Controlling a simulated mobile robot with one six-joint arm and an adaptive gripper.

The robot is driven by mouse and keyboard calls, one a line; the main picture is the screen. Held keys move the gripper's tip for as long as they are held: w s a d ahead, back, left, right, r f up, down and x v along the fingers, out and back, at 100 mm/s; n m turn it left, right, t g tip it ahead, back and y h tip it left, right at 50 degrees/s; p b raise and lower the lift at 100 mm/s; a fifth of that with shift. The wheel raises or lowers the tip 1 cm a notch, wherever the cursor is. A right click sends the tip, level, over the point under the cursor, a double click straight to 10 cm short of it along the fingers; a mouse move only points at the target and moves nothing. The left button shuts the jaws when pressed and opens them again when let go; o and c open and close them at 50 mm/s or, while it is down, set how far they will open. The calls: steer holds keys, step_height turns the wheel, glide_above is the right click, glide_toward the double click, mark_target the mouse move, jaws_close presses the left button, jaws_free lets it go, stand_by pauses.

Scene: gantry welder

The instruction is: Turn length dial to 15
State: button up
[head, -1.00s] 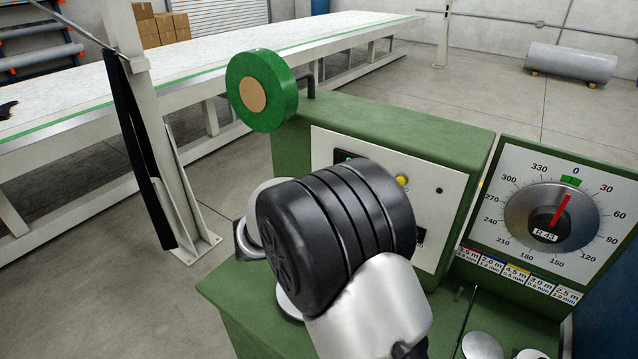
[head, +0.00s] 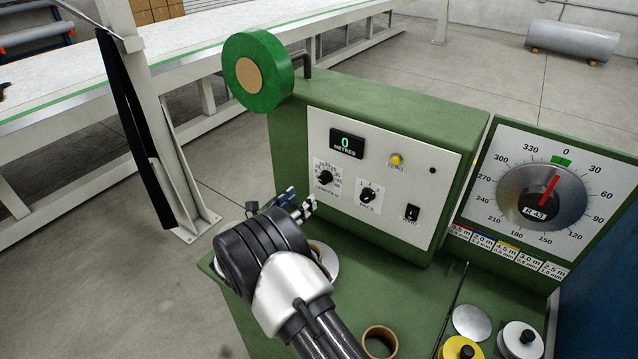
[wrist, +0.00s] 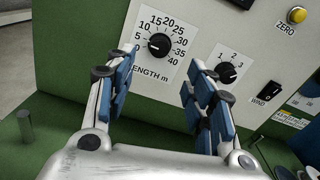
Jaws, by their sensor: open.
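The length dial (head: 326,177) is a black knob on the white control panel (head: 290,140), with a scale from 0 to 40. In the wrist view the dial (wrist: 159,44) shows a white mark on its left side, near the low end of the scale, around 0. The display (head: 346,144) above it reads 0 metres. My gripper (head: 298,203) is open and empty, in front of and a little below the dial. In the wrist view the dial lies ahead, between the blue-padded fingers (wrist: 158,75), apart from both.
Right of the dial are a 1-2-3 selector (head: 369,194), a black wind switch (head: 412,213) and a yellow zero button (head: 397,160). A big angle dial (head: 543,197) stands further right. A cardboard ring (head: 380,341) and yellow spool (head: 460,349) sit on the green bench.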

mark_target(322, 180)
steer(key=x, duration=1)
steer(key=c, duration=1.1)
